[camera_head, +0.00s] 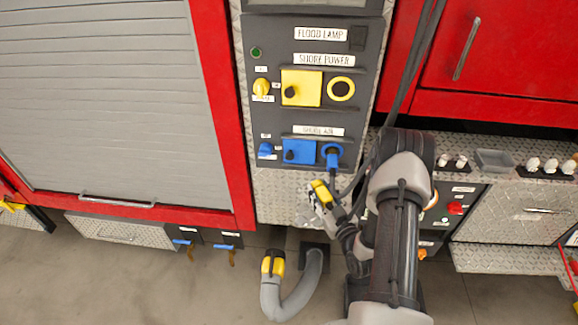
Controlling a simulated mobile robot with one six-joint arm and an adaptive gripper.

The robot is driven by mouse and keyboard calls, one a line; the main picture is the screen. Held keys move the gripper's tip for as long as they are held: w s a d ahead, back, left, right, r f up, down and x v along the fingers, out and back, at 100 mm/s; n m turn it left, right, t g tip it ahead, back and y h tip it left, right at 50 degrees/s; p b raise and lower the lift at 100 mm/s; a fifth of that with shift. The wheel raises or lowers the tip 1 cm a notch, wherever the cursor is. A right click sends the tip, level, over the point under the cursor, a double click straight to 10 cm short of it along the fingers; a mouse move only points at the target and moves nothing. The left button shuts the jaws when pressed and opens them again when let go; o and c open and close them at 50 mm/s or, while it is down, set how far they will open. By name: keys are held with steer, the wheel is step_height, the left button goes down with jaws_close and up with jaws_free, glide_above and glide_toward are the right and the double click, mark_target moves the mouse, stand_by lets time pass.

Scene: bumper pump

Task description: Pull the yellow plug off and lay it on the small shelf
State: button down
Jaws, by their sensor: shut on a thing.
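The yellow plug (321,191) is away from the panel, below the blue socket. My gripper (322,203) is shut on it, in front of the patterned metal plate; the arm hides part of the grip. The yellow round socket (341,88) under the SHORE POWER label shows a dark, empty centre. A yellow square cover or switch plate (301,88) sits beside it. A patterned metal ledge (455,143) runs to the right of my arm; I cannot tell if it is the small shelf.
A blue plug (332,157) sits in the blue socket. A grey tray (494,160) and several white-topped items (533,164) stand on the ledge. A grey hose (291,303) with a yellow end rises from the floor. Dark cables (407,65) hang close by my arm.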

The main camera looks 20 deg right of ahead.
steer(key=s+d+f+m+h+p, duration=0.1)
steer(key=s+d+f, duration=0.1)
steer(key=s, duration=0.2)
steer(key=s+d+f+m, duration=0.1)
steer(key=s+d+f, duration=0.1)
steer(key=s+f, duration=0.15)
steer(key=w+d+f+b, duration=0.1)
steer(key=w, duration=0.1)
steer(key=w+d+b, duration=0.1)
steer(key=w+d, duration=0.1)
steer(key=w, duration=0.1)
steer(key=w+d+f+b, duration=0.1)
steer(key=w+b, duration=0.1)
steer(key=shift+w+d+f, duration=0.3)
steer(key=shift+d, duration=0.05)
steer(key=shift+w+d+f+b, duration=0.1)
steer(key=shift+w+f+b, duration=0.05)
steer(key=shift+f+b, duration=1.55)
steer(key=shift+b, duration=0.05)
steer(key=c, duration=1)
jaws_free()
steer(key=s, duration=0.4)
steer(key=s+a, duration=0.1)
steer(key=s, duration=0.7)
steer(key=shift+a, duration=0.2)
